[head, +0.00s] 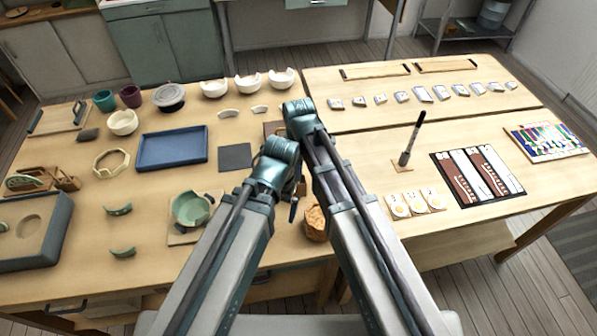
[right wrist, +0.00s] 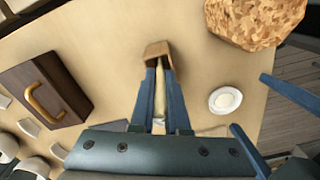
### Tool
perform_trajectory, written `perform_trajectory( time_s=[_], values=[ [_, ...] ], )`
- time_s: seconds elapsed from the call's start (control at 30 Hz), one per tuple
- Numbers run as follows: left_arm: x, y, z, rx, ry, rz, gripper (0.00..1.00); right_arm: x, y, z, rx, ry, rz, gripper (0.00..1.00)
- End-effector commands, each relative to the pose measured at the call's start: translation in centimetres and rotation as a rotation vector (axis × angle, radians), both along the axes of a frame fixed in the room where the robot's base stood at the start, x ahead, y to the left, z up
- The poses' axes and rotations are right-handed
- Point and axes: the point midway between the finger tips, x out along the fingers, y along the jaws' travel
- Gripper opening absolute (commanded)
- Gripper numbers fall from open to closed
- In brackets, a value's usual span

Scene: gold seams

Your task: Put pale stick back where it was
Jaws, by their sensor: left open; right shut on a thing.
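The pale stick (right wrist: 160,100) is upright in the right wrist view, between the two blue fingers of my right gripper (right wrist: 158,74), which is shut on it. A small brown wooden block (right wrist: 157,49) is at the far end of the fingers; I cannot tell whether the stick touches or sits in it. My left gripper (right wrist: 250,103) is open and empty at the right of that view, apart from the stick. In the head view my arms hide the stick and the right fingertips; one dark left finger (head: 293,211) shows.
A rough tan lump (right wrist: 255,18) and a small white dish (right wrist: 225,100) are near the grippers. A brown box with a handle (right wrist: 44,92) is left. In the head view a blue tray (head: 172,149), a dark square (head: 235,157) and a green bowl (head: 190,208) stand left of my arms.

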Motion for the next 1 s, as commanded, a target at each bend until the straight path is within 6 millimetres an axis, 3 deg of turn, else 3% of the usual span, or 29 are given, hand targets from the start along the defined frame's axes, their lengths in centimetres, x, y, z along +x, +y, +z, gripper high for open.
perform_trajectory(
  time_s=[0.07,0.1,0.27,0.67,1.0],
  values=[
    [0.0,0.0,-0.4,0.000,0.000,0.000,1.00,0.0,0.0,-0.4,0.000,0.000,0.000,0.00],
    [0.0,0.0,-0.3,0.000,0.000,0.000,1.00,0.0,0.0,-0.3,0.000,0.000,0.000,0.17],
    [0.0,0.0,-0.3,0.000,0.000,0.000,1.00,0.0,0.0,-0.3,0.000,0.000,0.000,0.44],
    [0.0,0.0,0.1,0.000,0.000,0.000,1.00,0.0,0.0,0.1,0.000,0.000,0.000,0.44],
    [0.0,0.0,3.4,0.000,0.000,0.000,1.00,0.0,0.0,3.3,0.000,0.000,0.000,0.44]
  ],
)
